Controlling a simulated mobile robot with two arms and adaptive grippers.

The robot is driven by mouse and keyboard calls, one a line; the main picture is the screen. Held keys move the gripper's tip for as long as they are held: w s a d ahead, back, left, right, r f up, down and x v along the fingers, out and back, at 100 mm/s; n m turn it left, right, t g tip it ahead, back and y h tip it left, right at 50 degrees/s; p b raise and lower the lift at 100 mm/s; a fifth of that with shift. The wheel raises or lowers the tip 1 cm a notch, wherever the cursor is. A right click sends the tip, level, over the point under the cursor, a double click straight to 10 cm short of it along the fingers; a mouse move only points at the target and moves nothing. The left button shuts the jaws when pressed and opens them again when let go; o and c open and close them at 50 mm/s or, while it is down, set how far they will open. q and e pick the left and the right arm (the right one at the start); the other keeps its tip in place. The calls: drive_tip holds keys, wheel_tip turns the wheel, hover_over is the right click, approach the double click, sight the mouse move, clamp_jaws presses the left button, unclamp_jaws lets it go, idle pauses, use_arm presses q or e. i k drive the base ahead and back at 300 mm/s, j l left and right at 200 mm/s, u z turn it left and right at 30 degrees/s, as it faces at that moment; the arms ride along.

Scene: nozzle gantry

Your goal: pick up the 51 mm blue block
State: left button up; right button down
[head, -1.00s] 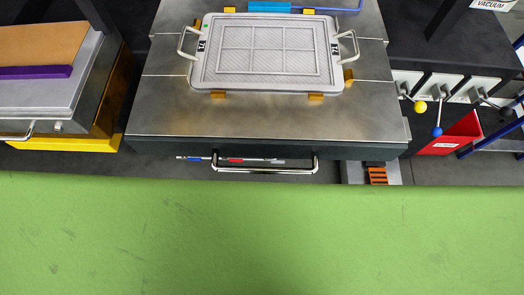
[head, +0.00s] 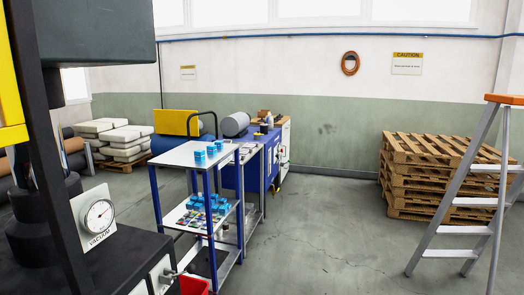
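Small blue objects (head: 211,150) stand on the white top of a blue-framed cart (head: 180,154), left of centre in the head view. Several more blue pieces (head: 208,202) sit on the cart's lower shelf, among small multicoloured items. They are too small and far off to tell their sizes or which one is the 51 mm blue block. Neither of my grippers is in view.
A dark machine with a vacuum gauge (head: 98,215) fills the near left. A blue cabinet (head: 262,160) stands behind the cart. Stacked pallets (head: 420,175) and a stepladder (head: 468,200) stand right. The grey floor (head: 320,235) between is clear.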

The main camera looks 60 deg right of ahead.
sight(211, 148)
drive_tip(key=z, duration=1.5)
drive_tip(key=i+l+z, duration=0.2)
drive_tip(key=i+l, duration=0.15)
drive_tip(key=i+l+z, duration=0.2)
drive_tip(key=i+l, duration=0.15)
drive_tip(key=i+l+z, duration=0.15)
drive_tip(key=i+l, duration=0.15)
drive_tip(key=i, duration=0.2)
drive_tip(key=i+l+z, duration=0.2)
drive_tip(key=i, duration=0.2)
drive_tip(key=i+l+z, duration=0.2)
drive_tip(key=i, duration=0.25)
drive_tip(key=i+u, duration=0.2)
drive_tip(key=i, duration=0.35)
drive_tip(key=i+l+u, duration=0.25)
drive_tip(key=i, duration=0.3)
drive_tip(key=i+l+u, duration=0.2)
drive_tip(key=i, duration=0.35)
drive_tip(key=j, duration=0.1)
